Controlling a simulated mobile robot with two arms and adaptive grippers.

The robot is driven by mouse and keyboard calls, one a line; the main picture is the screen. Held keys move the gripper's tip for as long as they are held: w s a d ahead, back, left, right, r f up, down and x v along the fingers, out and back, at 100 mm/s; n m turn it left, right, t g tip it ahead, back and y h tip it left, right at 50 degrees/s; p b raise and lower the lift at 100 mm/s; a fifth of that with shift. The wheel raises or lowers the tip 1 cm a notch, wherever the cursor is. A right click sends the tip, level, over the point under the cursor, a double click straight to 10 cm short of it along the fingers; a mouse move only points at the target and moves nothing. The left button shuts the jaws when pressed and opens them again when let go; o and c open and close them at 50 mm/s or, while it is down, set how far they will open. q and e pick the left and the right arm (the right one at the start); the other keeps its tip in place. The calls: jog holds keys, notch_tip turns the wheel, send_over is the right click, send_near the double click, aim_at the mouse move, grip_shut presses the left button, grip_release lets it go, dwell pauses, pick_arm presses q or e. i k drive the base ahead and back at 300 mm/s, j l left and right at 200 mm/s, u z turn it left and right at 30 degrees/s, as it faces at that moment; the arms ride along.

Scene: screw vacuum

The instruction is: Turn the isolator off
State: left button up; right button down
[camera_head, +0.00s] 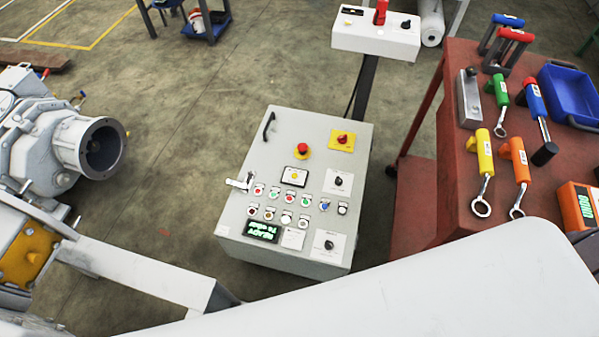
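A grey control panel (240,215) stands on the floor in the middle. A white box (350,38) on a dark post stands behind the panel, with an upright red handle (380,12) and a black knob (406,24) on top. No label marks which of these is the isolator, and switch positions cannot be read. Neither of my grippers is in view.
A red-brown table (455,220) with several coloured tools and a blue tray (575,95) stands at right. Grey machinery (45,150) with an open round port is at left. A large white surface covers the bottom right. Floor between machinery and panel is clear.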

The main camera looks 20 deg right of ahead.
aim_at(342, 140)
jog(key=k+l+u, duration=0.2)
jog(key=l+u, duration=0.15)
jog(key=k+l+u, duration=0.35)
jog(key=i+l, duration=0.1)
jog(key=l, duration=0.05)
